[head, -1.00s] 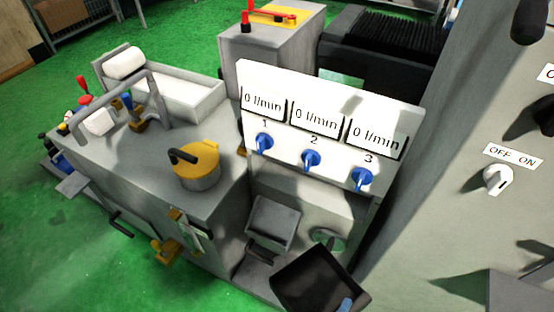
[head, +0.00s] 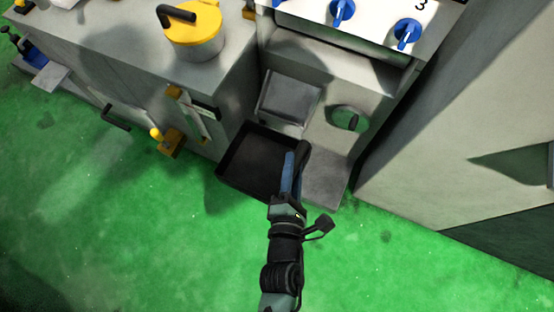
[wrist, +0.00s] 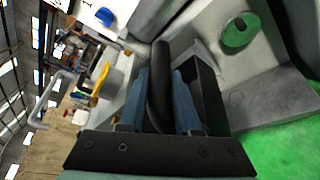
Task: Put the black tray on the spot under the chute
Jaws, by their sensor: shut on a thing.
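The black tray (head: 240,172) is just in front of and below the grey chute (head: 290,98), to its lower left in the head view. My gripper (head: 291,172) is shut on the tray's dark handle, at the tray's right side. In the wrist view my gripper (wrist: 160,105) has its two blue fingers either side of the black handle (wrist: 160,70), with part of the tray (wrist: 210,95) behind. The spot under the chute is at least partly hidden by the tray. I cannot tell whether the tray touches the ledge.
A bare grey ledge (head: 325,182) lies right of the tray, with a round green-grey knob (head: 348,118) above it. The machine's cabinet with a yellow-lidded pot (head: 195,35) stands left. A tall grey panel (head: 440,110) stands right. Green floor is open in front.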

